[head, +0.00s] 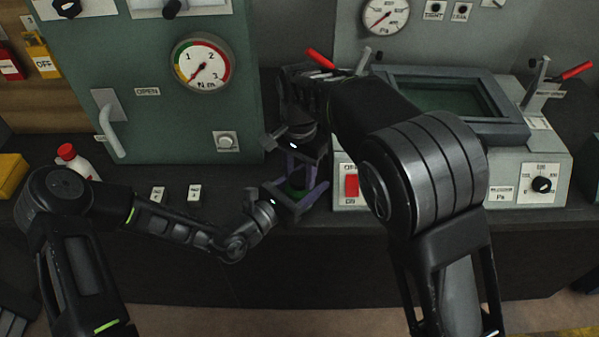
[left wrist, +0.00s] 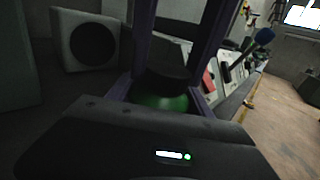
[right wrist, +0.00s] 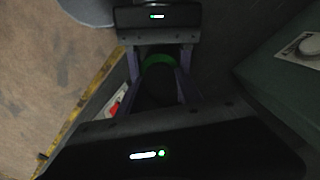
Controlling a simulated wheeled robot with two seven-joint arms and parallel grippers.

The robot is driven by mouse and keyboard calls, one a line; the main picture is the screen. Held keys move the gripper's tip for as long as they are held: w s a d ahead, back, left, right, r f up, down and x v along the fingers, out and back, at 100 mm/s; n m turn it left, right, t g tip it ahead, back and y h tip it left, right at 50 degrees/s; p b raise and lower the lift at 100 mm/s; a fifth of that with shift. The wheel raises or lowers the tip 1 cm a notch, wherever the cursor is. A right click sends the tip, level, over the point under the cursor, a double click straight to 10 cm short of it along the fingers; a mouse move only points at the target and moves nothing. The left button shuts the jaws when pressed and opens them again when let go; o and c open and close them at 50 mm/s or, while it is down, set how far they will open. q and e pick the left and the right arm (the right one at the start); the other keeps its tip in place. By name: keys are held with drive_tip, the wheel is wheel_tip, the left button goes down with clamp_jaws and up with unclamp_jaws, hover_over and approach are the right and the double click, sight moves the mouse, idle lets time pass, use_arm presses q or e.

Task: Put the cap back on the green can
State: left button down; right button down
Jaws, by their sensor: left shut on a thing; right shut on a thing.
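The green can (head: 297,191) is between my two grippers, at the front edge of the dark bench. My left gripper (head: 302,187) is shut on it from the front; its green side also shows in the left wrist view (left wrist: 163,102). My right gripper (head: 299,168) comes from above and is shut on the dark cap (right wrist: 157,92). In the left wrist view the cap (left wrist: 165,82) is right over the can's top. A green rim shows beside it in the right wrist view. Whether the cap is fully seated cannot be told. The fingers hide much of both.
A green panel with a gauge (head: 202,63) stands behind on the left. A grey console with a red switch (head: 351,186) and a dark screen is close on the right. A white bottle with a red cap (head: 75,160) and a yellow box (head: 10,177) are at the left.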

drive_tip(key=m, duration=0.6)
drive_tip(key=shift+m, duration=0.4)
drive_tip(key=c, duration=0.7)
unclamp_jaws()
wheel_tip(320, 180, up, 8)
drive_tip(key=shift+f, duration=0.25)
use_arm(q)
drive_tip(key=shift+c, duration=1.8)
unclamp_jaws()
